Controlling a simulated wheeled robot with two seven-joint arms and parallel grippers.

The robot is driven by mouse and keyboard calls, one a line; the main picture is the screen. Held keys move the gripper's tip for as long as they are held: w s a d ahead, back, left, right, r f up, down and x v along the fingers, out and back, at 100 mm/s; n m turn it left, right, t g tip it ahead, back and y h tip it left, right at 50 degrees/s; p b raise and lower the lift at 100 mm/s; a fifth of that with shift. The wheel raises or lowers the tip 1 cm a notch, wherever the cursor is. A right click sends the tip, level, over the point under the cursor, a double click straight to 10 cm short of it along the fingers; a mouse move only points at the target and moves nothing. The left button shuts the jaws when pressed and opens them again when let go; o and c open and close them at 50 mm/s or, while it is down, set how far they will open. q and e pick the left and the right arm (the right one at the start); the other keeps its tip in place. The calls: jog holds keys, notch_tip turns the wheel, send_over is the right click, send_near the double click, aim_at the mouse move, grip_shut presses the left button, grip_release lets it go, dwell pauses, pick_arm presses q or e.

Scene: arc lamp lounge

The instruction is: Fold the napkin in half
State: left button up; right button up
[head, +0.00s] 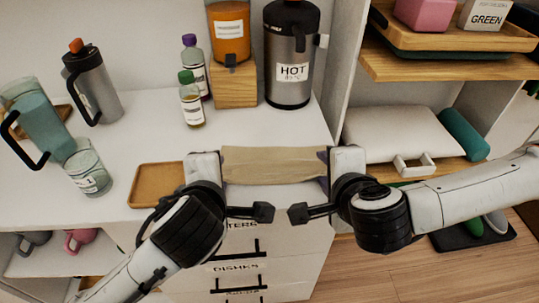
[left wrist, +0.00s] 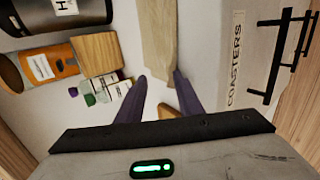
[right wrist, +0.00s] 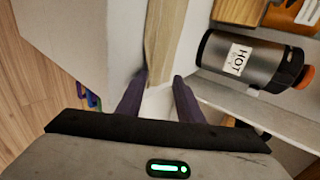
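The napkin (head: 275,168) is a tan cloth strip lying across the front right of the white counter, with a crease or edge along its length. I cannot tell how it is layered. It also shows in the left wrist view (left wrist: 160,40) and the right wrist view (right wrist: 165,40). My left gripper (left wrist: 160,76) is at its left end, its dark purple fingers apart. My right gripper (right wrist: 162,77) is at its right end, its fingers also apart. Counter surface shows between each pair of fingers. My gripper bodies partly hide the napkin's ends in the head view.
A wooden tray (head: 157,186) lies left of my left gripper. A glass (head: 88,170), a teal pitcher (head: 45,118), a grey jug (head: 95,88), small bottles (head: 191,105) and a HOT dispenser (head: 291,75) stand on the counter (head: 140,135). Drawers are below; a shelf stands right.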

pick_arm(q)
jog(key=shift+f, duration=0.1)
pick_arm(e)
jog(key=shift+f, duration=0.1)
